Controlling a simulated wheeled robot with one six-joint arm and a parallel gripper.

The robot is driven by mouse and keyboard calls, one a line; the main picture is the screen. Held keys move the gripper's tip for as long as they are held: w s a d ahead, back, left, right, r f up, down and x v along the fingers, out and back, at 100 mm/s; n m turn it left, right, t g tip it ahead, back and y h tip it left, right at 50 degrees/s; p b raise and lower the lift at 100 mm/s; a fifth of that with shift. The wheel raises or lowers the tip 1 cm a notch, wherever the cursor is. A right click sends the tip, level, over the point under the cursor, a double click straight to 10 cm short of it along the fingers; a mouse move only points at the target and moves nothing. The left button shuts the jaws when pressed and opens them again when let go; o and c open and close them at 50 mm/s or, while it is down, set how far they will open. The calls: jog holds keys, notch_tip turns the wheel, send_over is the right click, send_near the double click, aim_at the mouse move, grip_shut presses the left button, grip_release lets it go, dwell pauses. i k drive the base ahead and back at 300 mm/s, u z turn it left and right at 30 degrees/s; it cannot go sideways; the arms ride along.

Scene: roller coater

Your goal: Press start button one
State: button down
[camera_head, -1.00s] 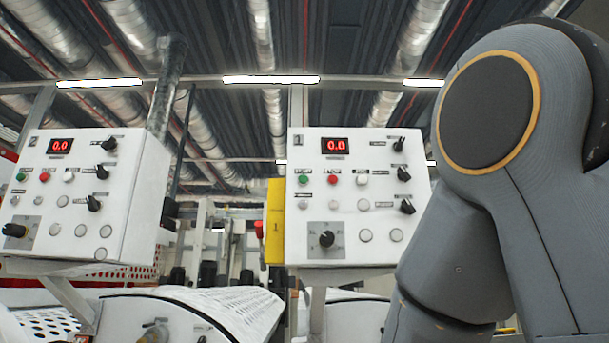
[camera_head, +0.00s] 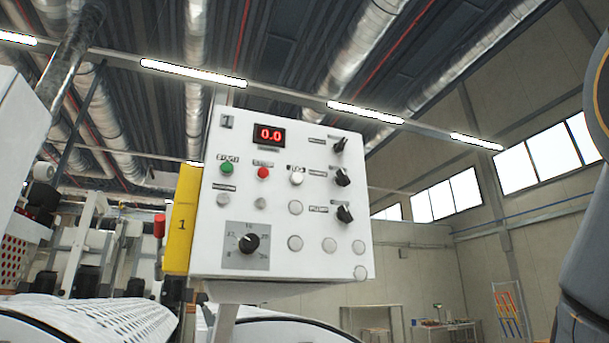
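Control box one (camera_head: 300,120) is a white panel marked "1" at its top left, in the middle of the head view. Its green start button (camera_head: 227,168) is at the upper left of the panel, under a small label. A red button (camera_head: 263,173) and a white button (camera_head: 296,179) sit to its right. The red display (camera_head: 269,134) above reads 0.0. A grey part of my arm shows at the right edge. My gripper is out of view.
A yellow plate (camera_head: 182,220) marked "1" and a red knob (camera_head: 159,226) are at the box's left side. Part of another white box (camera_head: 20,120) is at the left edge. White perforated rollers (camera_head: 90,322) lie below. Tables and a rack (camera_head: 510,312) stand far right.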

aim_at(226, 167)
jog(key=z, duration=0.7)
jog(key=k, duration=0.75)
jog(key=u, duration=1)
